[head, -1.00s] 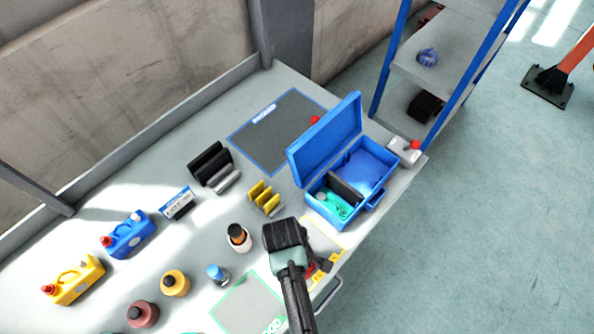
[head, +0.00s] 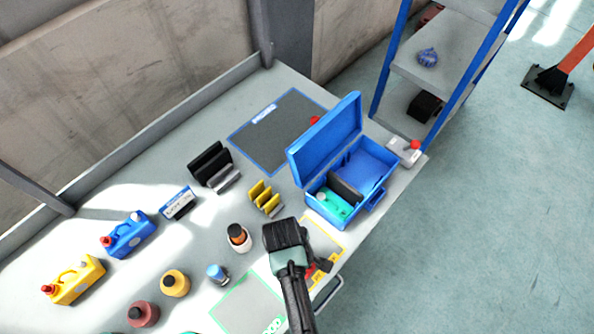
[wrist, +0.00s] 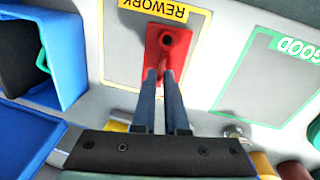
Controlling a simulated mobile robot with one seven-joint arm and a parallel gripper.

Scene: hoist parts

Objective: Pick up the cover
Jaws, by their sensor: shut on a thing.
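The cover appears to be a red part (wrist: 168,48) with a flat plate, a round dark-centred boss and a narrow rib. In the wrist view it is over the yellow-outlined REWORK area (wrist: 118,62), by its lettering. My gripper (wrist: 163,76) has its two fingers closed on the near rib of the red part. In the head view my gripper (head: 319,268) is at the bench's front edge, and it and my wrist hide most of the red part. I cannot tell whether the part touches the bench.
An open blue box (head: 326,212) with a teal item inside stands just behind my gripper. The green-outlined GOOD area (head: 245,305) is clear. A blue shelf (head: 395,75) stands behind.

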